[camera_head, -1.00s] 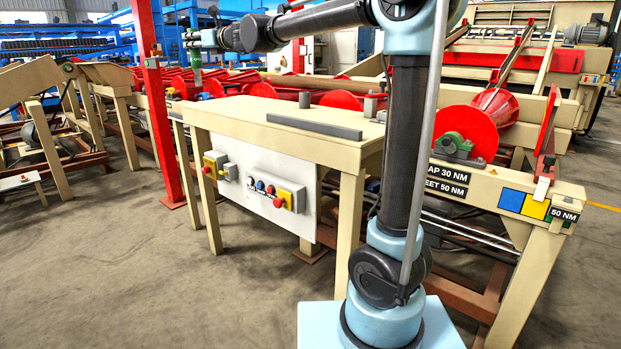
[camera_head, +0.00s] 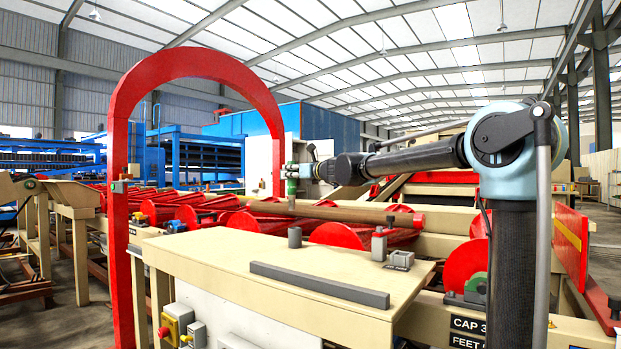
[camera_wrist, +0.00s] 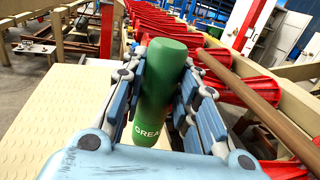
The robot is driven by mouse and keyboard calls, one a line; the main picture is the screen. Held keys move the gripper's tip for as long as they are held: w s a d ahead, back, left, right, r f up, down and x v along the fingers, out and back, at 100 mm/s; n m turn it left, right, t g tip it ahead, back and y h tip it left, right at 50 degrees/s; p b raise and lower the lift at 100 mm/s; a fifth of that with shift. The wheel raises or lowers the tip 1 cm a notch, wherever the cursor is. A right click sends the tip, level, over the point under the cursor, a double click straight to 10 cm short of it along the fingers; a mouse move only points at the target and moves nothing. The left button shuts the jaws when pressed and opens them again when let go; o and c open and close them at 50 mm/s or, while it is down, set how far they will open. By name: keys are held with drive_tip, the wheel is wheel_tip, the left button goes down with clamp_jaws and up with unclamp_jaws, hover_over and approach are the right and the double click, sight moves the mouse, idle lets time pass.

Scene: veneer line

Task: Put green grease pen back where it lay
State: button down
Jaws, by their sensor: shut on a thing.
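The green grease pen (camera_wrist: 163,82) stands lengthwise between the two blue-grey fingers of my gripper (camera_wrist: 160,70) in the wrist view, with part of its white lettering showing. My gripper is shut on it. In the head view my gripper (camera_head: 298,172) is small, beyond the beige bench top (camera_head: 200,250) in the picture and level with the rollers behind it. The pen shows there as a small green piece (camera_head: 292,187). Its lower end is hard to make out, and I cannot tell its height over the bench.
A long grey bar (camera_head: 318,284) lies on the bench, with a small grey block (camera_head: 295,238) and a grey stand (camera_head: 379,246) behind it. A red arch (camera_head: 120,240) rises at the left. Red rollers (camera_head: 335,234) and a brown pole (camera_head: 350,212) lie behind the bench.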

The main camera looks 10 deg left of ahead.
drive_tip(key=shift+w+d, duration=0.4)
drive_tip(key=shift+d, duration=0.2)
wheel_tip(320, 180, down, 13)
drive_tip(key=shift+s, duration=0.2)
idle(1.0)
drive_tip(key=c, duration=1.2)
unclamp_jaws()
drive_tip(key=shift+r, duration=0.1)
